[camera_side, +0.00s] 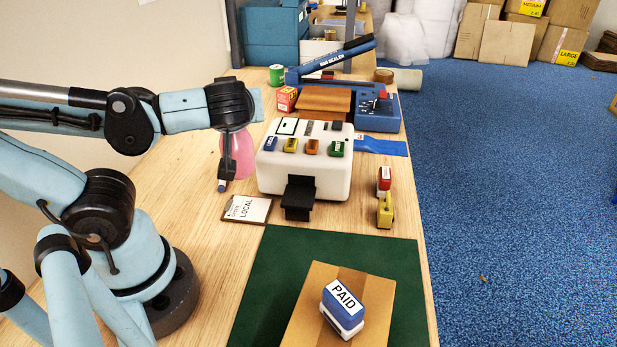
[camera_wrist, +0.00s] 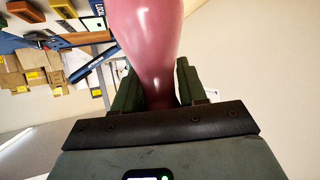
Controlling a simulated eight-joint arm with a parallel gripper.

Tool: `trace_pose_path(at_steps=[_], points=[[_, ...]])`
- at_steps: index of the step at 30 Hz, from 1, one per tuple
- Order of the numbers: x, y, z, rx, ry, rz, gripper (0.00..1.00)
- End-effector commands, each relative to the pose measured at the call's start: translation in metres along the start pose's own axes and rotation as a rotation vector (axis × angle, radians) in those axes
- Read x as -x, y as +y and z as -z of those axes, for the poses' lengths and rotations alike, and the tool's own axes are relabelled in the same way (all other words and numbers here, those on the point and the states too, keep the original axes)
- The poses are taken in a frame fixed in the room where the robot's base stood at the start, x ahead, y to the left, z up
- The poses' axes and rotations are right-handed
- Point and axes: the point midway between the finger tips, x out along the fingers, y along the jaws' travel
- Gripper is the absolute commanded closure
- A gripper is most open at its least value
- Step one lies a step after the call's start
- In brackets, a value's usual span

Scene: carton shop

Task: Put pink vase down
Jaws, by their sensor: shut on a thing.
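The pink vase (camera_side: 241,158) is at the left of the white box in the side view, partly hidden behind my gripper (camera_side: 226,183). In the wrist view the vase (camera_wrist: 160,45) fills the upper middle, its narrower part between the two dark fingers of my gripper (camera_wrist: 158,95). My gripper is shut on the vase. Whether the vase's base touches the table cannot be told, as its lower end is partly hidden in the side view.
A green mat (camera_side: 265,290) bears a carton (camera_side: 300,325) with a PAID stamp (camera_side: 343,307). A blue bag sealer (camera_side: 375,118) stands behind. Bare wood (camera_side: 190,215) lies left of the card.

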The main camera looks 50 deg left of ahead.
Motion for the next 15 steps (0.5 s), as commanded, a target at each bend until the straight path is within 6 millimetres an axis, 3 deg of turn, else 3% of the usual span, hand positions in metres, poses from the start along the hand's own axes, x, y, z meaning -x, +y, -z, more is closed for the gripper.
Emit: trace_pose_path(at_steps=[9, 15], points=[[0.012, -0.035, 0.036, 0.178, -0.002, 0.334, 1.0], [0.0, -0.034, 0.014, 0.172, -0.002, 0.322, 1.0]])
